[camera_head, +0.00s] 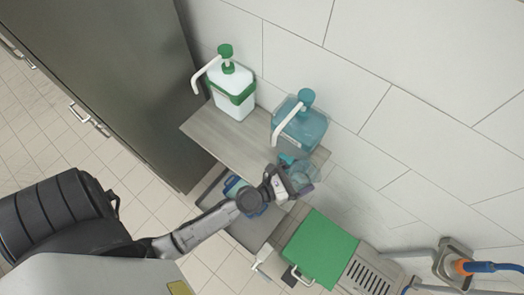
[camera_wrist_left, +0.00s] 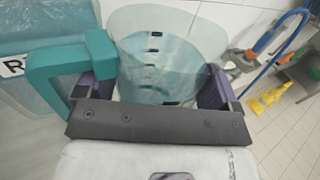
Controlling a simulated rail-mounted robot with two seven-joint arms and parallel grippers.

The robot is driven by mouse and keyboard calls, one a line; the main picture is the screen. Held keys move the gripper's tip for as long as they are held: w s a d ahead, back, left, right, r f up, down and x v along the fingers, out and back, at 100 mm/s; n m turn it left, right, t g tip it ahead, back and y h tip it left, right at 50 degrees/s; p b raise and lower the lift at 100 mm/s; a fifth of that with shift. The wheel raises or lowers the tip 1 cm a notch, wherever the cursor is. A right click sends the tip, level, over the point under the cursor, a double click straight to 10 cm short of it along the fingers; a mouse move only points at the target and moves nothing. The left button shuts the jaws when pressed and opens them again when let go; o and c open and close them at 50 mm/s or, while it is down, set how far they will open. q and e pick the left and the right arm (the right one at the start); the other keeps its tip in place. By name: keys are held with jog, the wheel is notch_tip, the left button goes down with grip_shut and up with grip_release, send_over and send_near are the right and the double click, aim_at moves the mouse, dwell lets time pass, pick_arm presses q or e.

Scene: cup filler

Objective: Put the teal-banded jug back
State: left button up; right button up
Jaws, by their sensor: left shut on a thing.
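The teal-banded jug (camera_head: 306,167) is a clear vessel with a teal handle, held at the right end of the wooden shelf, just in front of the teal pump dispenser (camera_head: 301,126). My left gripper (camera_head: 290,182) is shut on it. In the left wrist view the jug (camera_wrist_left: 168,60) is between the two fingers, its teal handle (camera_wrist_left: 62,64) to the left. Liquid inside it cannot be told for sure. The jug's base is hidden, so I cannot tell whether it touches the shelf. My right gripper is not in view.
A white dispenser with a green band (camera_head: 233,92) stands farther left on the wooden shelf (camera_head: 225,135). A blue item (camera_head: 234,187) sits on a lower level. A green board (camera_head: 318,248) lies beside a drain grate (camera_head: 368,276). A dark cabinet (camera_head: 110,70) stands left.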

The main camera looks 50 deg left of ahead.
pick_arm(q)
jog(key=shift+a+f, duration=0.25)
jog(key=shift+s+a+f+b, duration=0.25)
jog(key=shift+a+f+b, duration=1.4)
jog(key=shift+a+f, duration=0.15)
jog(key=shift+s+a+f+b, duration=0.25)
jog(key=shift+a+f+b, duration=1.45)
jog(key=shift+a, duration=0.1)
jog(key=shift+s+a+f+b, duration=0.25)
jog(key=shift+a+f+b, duration=1.45)
jog(key=shift+a, duration=0.1)
jog(key=shift+f, duration=0.2)
jog(key=o, duration=0.8)
